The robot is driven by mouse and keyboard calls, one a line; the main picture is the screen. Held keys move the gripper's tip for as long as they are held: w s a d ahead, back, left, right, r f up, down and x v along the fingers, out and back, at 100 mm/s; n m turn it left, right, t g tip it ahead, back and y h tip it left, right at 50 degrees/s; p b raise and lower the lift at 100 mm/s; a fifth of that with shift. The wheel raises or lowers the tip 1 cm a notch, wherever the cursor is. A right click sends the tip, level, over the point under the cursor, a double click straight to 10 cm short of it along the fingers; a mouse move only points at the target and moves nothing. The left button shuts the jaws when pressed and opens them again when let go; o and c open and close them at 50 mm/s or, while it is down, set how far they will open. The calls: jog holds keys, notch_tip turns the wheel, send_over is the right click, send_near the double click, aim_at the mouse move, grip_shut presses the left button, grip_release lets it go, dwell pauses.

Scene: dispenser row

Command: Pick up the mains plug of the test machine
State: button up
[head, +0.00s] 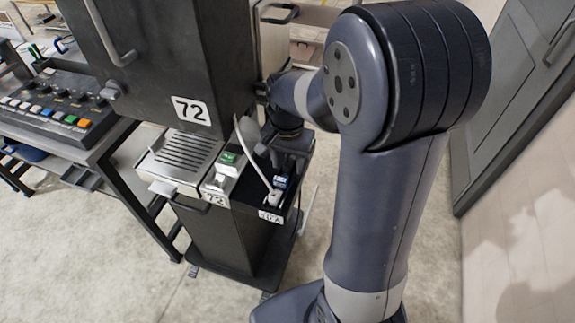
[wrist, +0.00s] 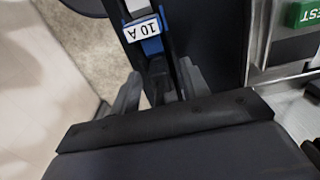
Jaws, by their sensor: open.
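In the head view a white cable runs down the front of the dark machine marked 72 (head: 170,60) to a pale plug (head: 273,199) in a black tray at its right side. A small blue piece with a white label (head: 280,181) is just behind it. In the wrist view the blue piece (wrist: 152,46) carries a label reading 10 A, upside down, beyond the fingertips. My gripper (wrist: 161,88) is open with nothing clearly held. In the head view my gripper (head: 285,158) points down above the tray, partly hidden by my arm. Whether it touches anything cannot be told.
In the head view a slotted drip tray (head: 185,152) and a green-lit switch unit (head: 229,157) lie left of the plug. A button console (head: 55,105) stands further left. Pale floor is clear in front.

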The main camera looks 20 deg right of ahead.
aim_at(287, 161)
jog(key=shift+c, duration=0.5)
grip_shut()
notch_tip(287, 161, up, 10)
jog(key=shift+r, duration=0.1)
jog(key=shift+r+p, duration=1)
dwell(1.1)
notch_tip(287, 161, up, 3)
jog(key=shift+f+p, duration=0.1)
jog(key=shift+p, duration=1.15)
